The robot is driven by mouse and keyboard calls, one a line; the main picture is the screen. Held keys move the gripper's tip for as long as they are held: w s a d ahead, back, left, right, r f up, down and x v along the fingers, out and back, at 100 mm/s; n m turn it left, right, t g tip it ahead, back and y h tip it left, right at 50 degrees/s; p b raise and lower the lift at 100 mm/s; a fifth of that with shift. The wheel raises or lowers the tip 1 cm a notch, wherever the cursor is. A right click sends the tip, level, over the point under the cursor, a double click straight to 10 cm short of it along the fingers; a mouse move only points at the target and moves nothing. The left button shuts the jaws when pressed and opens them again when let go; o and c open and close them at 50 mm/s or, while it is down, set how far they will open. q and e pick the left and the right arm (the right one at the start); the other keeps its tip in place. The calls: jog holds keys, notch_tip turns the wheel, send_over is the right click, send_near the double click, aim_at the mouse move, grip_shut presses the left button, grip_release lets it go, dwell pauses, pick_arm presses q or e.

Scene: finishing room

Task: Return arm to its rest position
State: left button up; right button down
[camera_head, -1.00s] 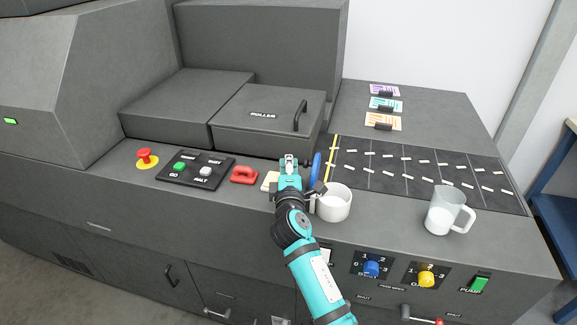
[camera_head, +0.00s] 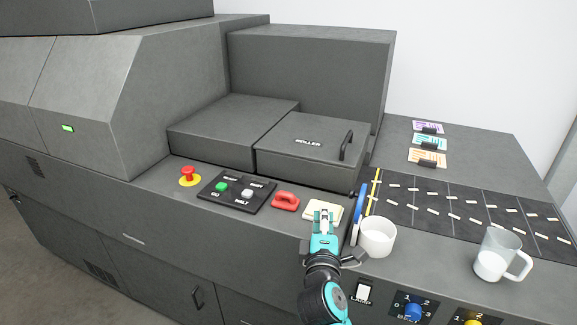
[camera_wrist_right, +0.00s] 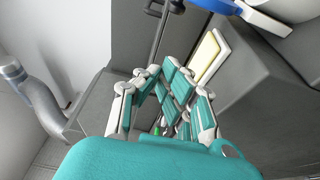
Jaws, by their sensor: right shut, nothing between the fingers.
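My right arm reaches in from the bottom of the head view. Its teal and grey gripper (camera_head: 324,222) is shut and empty, over the front ledge of the machine, just in front of a cream pad (camera_head: 322,208). A white cup (camera_head: 377,237) stands close to the right of the gripper. In the right wrist view the teal fingers (camera_wrist_right: 178,105) are together with nothing between them, and the cream pad (camera_wrist_right: 209,58) shows beyond them. My left gripper is not in view.
A red handle-like block (camera_head: 285,201), a button panel (camera_head: 236,192) and a red emergency button (camera_head: 188,175) lie to the left. A clear jug (camera_head: 500,256) stands at right. The roller cover (camera_head: 310,148) is closed.

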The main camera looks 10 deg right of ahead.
jog(key=s+d+f+m+g+y, duration=0.2)
jog(key=s+d+f+m+g, duration=0.2)
jog(key=s+f+m+g, duration=0.7)
jog(key=s+a+f+g+y, duration=0.1)
jog(key=s+f, duration=0.2)
jog(key=s, duration=0.4)
jog(key=s+a+f+m+g+y, duration=0.1)
jog(key=s+f+y, duration=0.1)
jog(key=s+f, duration=0.35)
jog(key=s+a+f+g+y, duration=0.1)
jog(key=s+f, duration=0.1)
jog(key=s, duration=0.6)
notch_tip(320, 180, down, 27)
jog(key=s+g+b, duration=0.1)
jog(key=s, duration=0.1)
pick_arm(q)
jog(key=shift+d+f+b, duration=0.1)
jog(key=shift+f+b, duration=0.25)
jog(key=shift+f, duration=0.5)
pick_arm(e)
jog(key=s+d+f+g, duration=0.1)
jog(key=s+d+f, duration=0.2)
jog(key=s+f, duration=1.3)
jog(key=shift+s+f, duration=0.15)
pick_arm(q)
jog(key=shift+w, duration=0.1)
